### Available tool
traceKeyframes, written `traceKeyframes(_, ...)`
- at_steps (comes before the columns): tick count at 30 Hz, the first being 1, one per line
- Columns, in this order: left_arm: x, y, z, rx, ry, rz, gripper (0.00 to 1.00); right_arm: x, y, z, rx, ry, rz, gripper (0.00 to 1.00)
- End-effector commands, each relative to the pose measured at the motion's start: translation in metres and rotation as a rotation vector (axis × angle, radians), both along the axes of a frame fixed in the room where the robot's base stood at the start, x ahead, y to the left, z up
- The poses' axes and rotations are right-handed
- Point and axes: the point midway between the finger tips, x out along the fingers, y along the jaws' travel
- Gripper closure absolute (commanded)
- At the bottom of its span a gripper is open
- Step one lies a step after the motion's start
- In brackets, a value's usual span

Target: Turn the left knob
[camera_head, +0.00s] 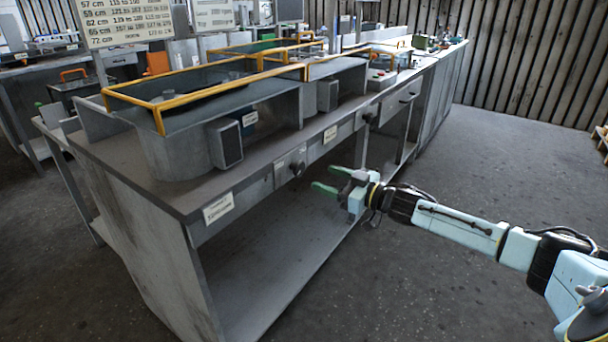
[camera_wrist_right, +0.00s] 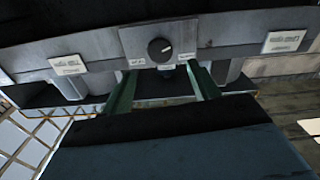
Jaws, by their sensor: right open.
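The left knob (camera_head: 297,168) is a dark round knob on the front edge of the grey bench, between two white labels. A second knob (camera_head: 368,117) sits farther along the same edge. My right gripper (camera_head: 326,179) is open and empty, in front of the bench and a short way to the right of the left knob, apart from it. In the right wrist view a black knob (camera_wrist_right: 159,49) with a pale pointer mark sits on a grey plate, and the open green fingers (camera_wrist_right: 160,68) lie to either side below it. My left gripper is not in view.
The grey bench (camera_head: 110,160) carries blower housings with yellow-framed tops (camera_head: 180,98). White labels (camera_head: 218,208) mark its front edge, and an open lower shelf (camera_head: 270,260) lies beneath. The floor (camera_head: 460,170) to the right of the bench is clear.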

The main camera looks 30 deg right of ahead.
Motion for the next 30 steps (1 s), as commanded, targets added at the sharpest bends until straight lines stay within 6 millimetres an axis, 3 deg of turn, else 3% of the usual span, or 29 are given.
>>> traceKeyframes(15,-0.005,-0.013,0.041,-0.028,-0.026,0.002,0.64,0.062,0.026,-0.001,0.0,-0.001,-0.001,0.4)
traceKeyframes(30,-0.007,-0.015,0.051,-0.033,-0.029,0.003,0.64,0.074,0.03,-0.001,0.0,0.001,-0.001,0.4)
